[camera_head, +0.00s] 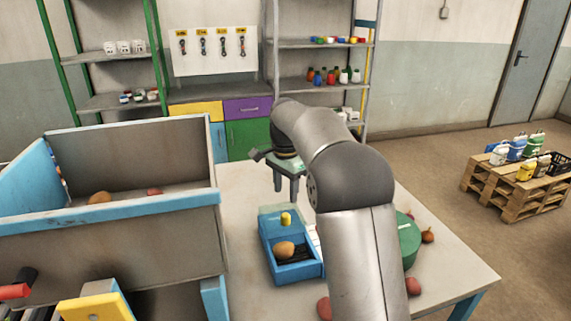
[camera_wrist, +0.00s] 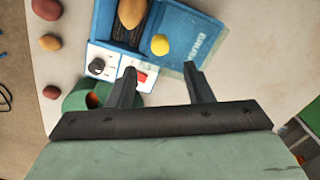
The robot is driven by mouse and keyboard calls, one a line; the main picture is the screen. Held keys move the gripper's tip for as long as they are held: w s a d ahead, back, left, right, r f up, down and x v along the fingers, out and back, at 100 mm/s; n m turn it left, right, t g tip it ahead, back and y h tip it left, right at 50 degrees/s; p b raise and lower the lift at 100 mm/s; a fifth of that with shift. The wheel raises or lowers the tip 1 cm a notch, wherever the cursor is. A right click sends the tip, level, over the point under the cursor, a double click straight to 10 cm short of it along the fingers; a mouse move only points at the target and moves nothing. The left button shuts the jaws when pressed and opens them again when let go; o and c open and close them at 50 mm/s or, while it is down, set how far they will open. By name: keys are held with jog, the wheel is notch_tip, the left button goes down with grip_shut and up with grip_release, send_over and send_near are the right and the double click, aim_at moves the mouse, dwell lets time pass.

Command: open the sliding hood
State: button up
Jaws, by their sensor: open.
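A small blue machine (camera_head: 308,271) stands on the table, with a brown potato (camera_head: 284,249) in its dark open bay. Its sliding hood is the flat blue panel (camera_wrist: 196,38) with worn lettering, seen in the wrist view, and a yellow knob (camera_head: 286,218) stands up beside the bay. The knob (camera_wrist: 160,44) also shows in the wrist view, as does the potato (camera_wrist: 132,13). My gripper (camera_wrist: 159,70) is open and empty, with the knob just beyond the gap between its fingertips. In the head view my gripper (camera_head: 286,187) is above and behind the machine.
A white panel (camera_wrist: 112,66) with a black dial and red switch is on the machine's side. A green round container (camera_head: 409,238) and several potatoes or onions are on the table's right. A large grey bin (camera_head: 130,240) with blue edges stands at left.

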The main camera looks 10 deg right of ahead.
notch_tip(320, 180, up, 9)
jog(key=shift+r, duration=0.1)
dwell(0.4)
jog(key=s+f+n, duration=0.4)
jog(key=s+f, duration=0.1)
jog(key=s, duration=0.7)
jog(key=s+f+n, duration=0.4)
jog(key=s+f, duration=0.1)
jog(key=s, duration=0.7)
jog(key=s+f+n, duration=0.4)
jog(key=s+f, duration=0.1)
jog(key=s, duration=0.8)
jog(key=shift+d+f+t, duration=0.25)
jog(key=shift+t, duration=0.15)
